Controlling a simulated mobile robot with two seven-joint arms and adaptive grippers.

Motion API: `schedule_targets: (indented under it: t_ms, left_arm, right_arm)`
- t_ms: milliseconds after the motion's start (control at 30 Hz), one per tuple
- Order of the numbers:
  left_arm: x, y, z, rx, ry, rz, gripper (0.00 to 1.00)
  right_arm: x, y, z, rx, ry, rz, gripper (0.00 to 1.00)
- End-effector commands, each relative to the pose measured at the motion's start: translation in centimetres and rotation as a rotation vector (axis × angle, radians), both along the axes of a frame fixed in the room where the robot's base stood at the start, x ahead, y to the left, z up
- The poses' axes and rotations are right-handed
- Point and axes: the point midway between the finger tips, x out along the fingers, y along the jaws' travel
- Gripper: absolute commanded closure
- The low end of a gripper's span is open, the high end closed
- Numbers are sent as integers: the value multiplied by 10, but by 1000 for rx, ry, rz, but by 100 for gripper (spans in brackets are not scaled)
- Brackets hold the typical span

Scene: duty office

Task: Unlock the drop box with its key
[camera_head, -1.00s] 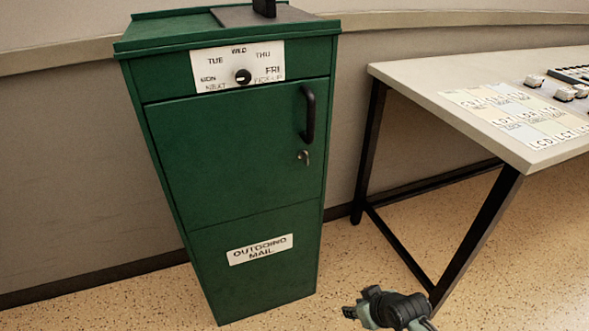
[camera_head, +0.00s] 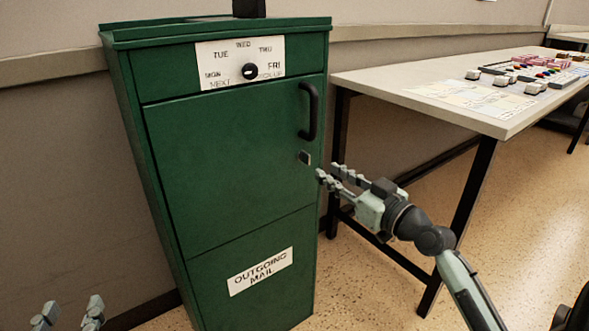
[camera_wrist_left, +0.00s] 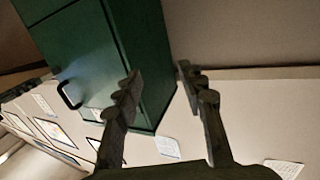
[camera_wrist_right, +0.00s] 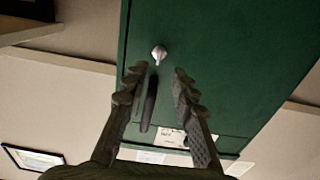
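The green drop box (camera_head: 225,165) stands upright against the wall with its door closed. A small metal key (camera_head: 304,157) sits in the lock below the black door handle (camera_head: 309,112). In the right wrist view the key (camera_wrist_right: 158,54) shows ahead of the fingertips, with the handle (camera_wrist_right: 149,104) between the fingers. My right gripper (camera_head: 328,176) is open and empty, a little right of and below the key, not touching it. My left gripper (camera_head: 70,312) is open and empty at the lower left; it also shows open in the left wrist view (camera_wrist_left: 160,78).
A white-topped table (camera_head: 440,95) with black legs stands close to the right of the drop box, holding cards and several small devices. A dial plate (camera_head: 240,62) is above the door. Speckled floor (camera_head: 385,285) is open in front of the table.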

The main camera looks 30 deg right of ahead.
Motion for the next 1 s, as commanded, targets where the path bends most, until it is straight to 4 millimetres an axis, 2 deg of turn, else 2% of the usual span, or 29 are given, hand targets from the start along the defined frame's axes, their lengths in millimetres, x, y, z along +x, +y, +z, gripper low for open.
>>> schedule_targets:
  t_ms: [167, 500, 667, 900, 1000]
  left_arm:
    - [0, 4, -5, 15, 32, 7, 60]
    - [-1, 13, -25, 56, 119, 25, 60]
    - [-1, 15, -28, 60, 130, 28, 60]
    - [-1, 15, -28, 62, 131, 28, 60]
    - [-1, 15, -28, 62, 131, 28, 60]
  right_arm:
    - [16, 0, 5, 3, -11, -1, 73]
    - [67, 4, 3, 2, -7, -1, 73]
    - [76, 5, 2, 0, -5, -1, 73]
    - [77, 6, 1, 0, -4, 0, 73]
    - [77, 6, 1, 0, -4, 0, 84]
